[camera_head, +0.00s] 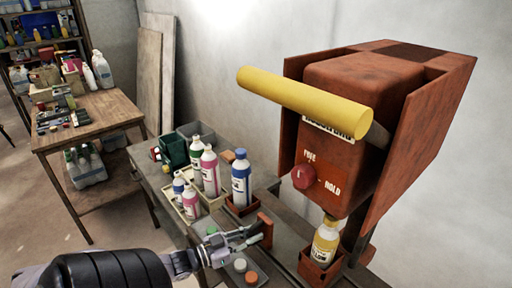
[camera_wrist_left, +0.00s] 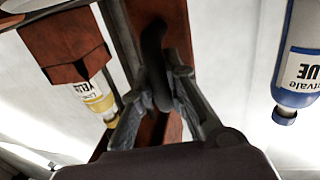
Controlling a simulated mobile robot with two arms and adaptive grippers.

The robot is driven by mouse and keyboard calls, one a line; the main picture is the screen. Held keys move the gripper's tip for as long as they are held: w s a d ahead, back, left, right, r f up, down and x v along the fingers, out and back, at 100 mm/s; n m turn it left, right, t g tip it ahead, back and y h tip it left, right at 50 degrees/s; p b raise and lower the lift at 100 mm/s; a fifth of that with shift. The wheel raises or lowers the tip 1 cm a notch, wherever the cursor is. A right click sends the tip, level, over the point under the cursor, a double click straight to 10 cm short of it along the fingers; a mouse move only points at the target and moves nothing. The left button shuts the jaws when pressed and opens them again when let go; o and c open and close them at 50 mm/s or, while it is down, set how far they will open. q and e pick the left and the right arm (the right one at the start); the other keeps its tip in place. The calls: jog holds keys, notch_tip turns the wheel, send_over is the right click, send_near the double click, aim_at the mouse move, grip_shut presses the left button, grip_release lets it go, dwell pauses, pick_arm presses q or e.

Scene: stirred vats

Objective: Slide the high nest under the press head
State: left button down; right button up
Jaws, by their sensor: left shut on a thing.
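The press (camera_head: 370,120) is red-brown, with a yellow handle bar and a red knob; its head hangs over a yellow-labelled bottle (camera_head: 326,242). That bottle stands in a red-brown nest (camera_head: 318,272), also in the left wrist view (camera_wrist_left: 65,40), which is upside down. A blue bottle (camera_head: 240,178) stands in another red-brown nest (camera_head: 242,208), further left. I cannot tell which nest is the high one. My left gripper (camera_head: 248,238) is between the two nests, shut on a dark handle (camera_wrist_left: 155,60) by a red-brown upright (camera_head: 265,230). My right gripper is not seen.
Several bottles (camera_head: 209,172) stand in a tray left of the blue bottle, with a green crate (camera_head: 173,150) behind. Loose caps (camera_head: 240,265) lie by my left gripper. A wooden table (camera_head: 100,115) with goods stands at the back left. Floor between is clear.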

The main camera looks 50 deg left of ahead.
pick_arm(q)
jog(key=shift+w+a+r, duration=0.2)
jog(key=shift+w+r, duration=0.1)
jog(key=shift+r, duration=0.25)
jog(key=c, duration=1.8)
grip_release()
jog(key=shift+s, duration=0.1)
jog(key=shift+o, duration=1.2)
jog(key=shift+s+f, duration=0.1)
jog(key=shift+f, duration=0.2)
jog(key=v, duration=1.2)
